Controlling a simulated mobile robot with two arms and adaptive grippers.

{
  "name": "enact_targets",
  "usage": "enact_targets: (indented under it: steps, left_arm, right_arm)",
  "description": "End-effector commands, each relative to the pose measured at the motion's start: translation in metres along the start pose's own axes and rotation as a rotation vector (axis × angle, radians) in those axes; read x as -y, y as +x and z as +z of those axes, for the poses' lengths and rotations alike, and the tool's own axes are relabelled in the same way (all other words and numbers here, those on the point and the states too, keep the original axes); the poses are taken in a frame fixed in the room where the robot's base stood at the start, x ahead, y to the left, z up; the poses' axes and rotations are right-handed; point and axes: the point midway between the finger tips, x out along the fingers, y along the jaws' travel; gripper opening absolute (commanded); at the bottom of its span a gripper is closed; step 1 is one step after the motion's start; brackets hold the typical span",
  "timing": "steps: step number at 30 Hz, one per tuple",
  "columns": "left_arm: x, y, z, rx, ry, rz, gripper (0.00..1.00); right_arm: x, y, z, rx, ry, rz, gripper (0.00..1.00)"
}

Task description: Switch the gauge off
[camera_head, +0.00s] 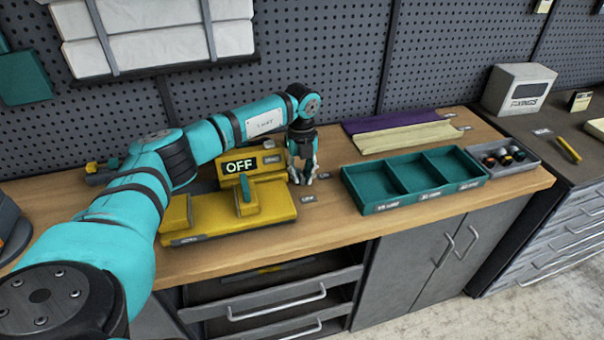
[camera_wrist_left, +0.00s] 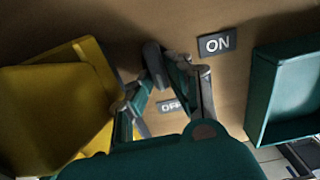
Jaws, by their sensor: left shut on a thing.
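The yellow gauge (camera_head: 228,211) stands on the wooden bench, and its display (camera_head: 240,166) reads OFF. Its yellow body also shows at the left of the left wrist view (camera_wrist_left: 45,112). My left gripper (camera_head: 303,176) points down just right of the gauge. In the left wrist view its fingertips (camera_wrist_left: 166,60) are drawn together on something small that I cannot make out between them. An ON label (camera_wrist_left: 216,43) lies to the right of the fingertips, and an OFF label (camera_wrist_left: 170,105) shows between the fingers, partly covered. My right gripper is not in view.
A teal tray (camera_head: 375,208) with three compartments stands right of the gripper. A grey tray (camera_head: 525,166) with several small items is beyond it. Purple and cream strips (camera_head: 405,137) lie at the back. A pegboard wall (camera_head: 340,60) rises behind the bench.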

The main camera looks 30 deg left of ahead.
Motion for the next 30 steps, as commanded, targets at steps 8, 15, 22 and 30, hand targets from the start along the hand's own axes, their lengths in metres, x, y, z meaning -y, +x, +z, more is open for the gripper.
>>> enact_targets:
  steps: [8, 15, 22, 30]
  left_arm:
    - [0.0004, -0.0013, 0.0001, 0.0, 0.022, -0.003, 0.0]
    - [0.0004, -0.0013, 0.0002, 0.001, 0.021, -0.002, 0.0]
    - [-0.0001, -0.0009, 0.0002, 0.0, 0.02, -0.001, 0.38]
    - [-0.001, -0.0002, 0.0004, 0.0, 0.018, 0.002, 0.38]
  right_arm:
    - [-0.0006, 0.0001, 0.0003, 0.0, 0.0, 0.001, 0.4]
    - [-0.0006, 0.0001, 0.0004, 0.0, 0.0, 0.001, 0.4]
    - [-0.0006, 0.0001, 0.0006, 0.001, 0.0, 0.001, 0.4]
    - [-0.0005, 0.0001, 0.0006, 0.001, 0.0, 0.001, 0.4]
